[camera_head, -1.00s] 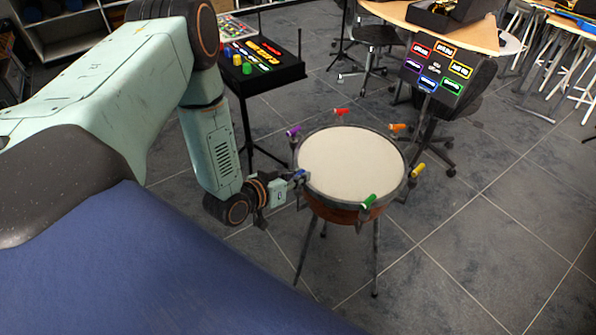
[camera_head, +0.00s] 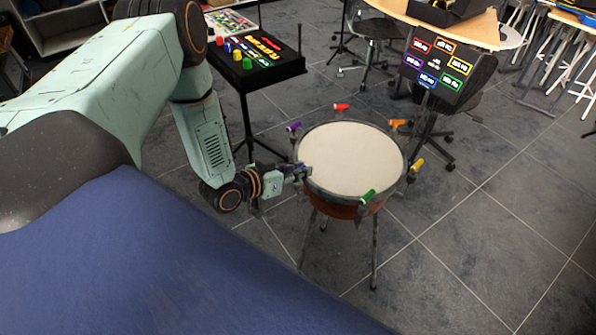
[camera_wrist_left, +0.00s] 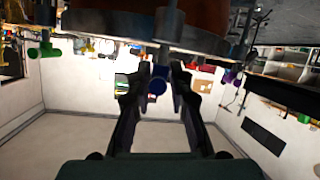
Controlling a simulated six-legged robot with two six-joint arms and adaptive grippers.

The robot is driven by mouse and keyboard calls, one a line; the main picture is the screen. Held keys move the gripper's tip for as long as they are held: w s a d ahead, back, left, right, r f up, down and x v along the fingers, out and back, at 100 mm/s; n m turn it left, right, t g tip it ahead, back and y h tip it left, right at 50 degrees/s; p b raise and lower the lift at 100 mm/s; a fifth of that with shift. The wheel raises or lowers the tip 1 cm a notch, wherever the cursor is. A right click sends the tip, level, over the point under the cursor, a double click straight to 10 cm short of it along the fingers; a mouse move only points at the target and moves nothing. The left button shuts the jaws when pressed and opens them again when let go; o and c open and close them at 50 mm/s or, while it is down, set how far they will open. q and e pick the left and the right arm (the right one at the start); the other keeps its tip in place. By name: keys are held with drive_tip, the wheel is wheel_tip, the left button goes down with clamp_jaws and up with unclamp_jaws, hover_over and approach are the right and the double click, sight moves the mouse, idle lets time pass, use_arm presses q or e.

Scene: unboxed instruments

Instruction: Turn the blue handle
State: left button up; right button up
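A round drum with a pale top (camera_head: 350,160) stands on thin legs, with coloured handles around its rim. The blue handle (camera_wrist_left: 157,82) shows in the left wrist view between my left gripper's two dark fingers, below the drum's rim. A narrow gap seems to show on each side of it. In the head view my left gripper (camera_head: 302,172) is at the drum's left rim and mostly hides the blue handle. The fingers look open around the handle; contact cannot be made out. My right gripper is not in view.
Purple (camera_head: 294,127), red (camera_head: 341,107), orange (camera_head: 397,123), yellow (camera_head: 417,165) and green (camera_head: 368,197) handles sit around the rim. A panel with coloured labels (camera_head: 437,65) stands behind on the right. A black button stand (camera_head: 255,68) is behind my left arm.

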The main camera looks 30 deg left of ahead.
use_arm(q)
drive_tip(key=shift+o, duration=1.4)
drive_tip(key=shift+s+f, duration=0.1)
drive_tip(key=shift+s, duration=0.05)
drive_tip(key=v, duration=1.2)
drive_tip(key=s+d+f+g+y+b, duration=0.1)
drive_tip(key=s+d+f+g+b, duration=0.1)
drive_tip(key=s+d+f+g, duration=0.2)
drive_tip(key=s+d+f+n+g+y+b, duration=0.1)
drive_tip(key=s+d+f+g+b, duration=0.1)
drive_tip(key=s+f, duration=0.5)
drive_tip(key=s+d+f+g+y+b, duration=0.2)
drive_tip(key=s+d+f+g, duration=0.3)
drive_tip(key=s, duration=0.5)
drive_tip(key=shift+d+f+g+b, duration=0.3)
drive_tip(key=shift+f+g+b, duration=0.25)
drive_tip(key=shift+g, duration=0.55)
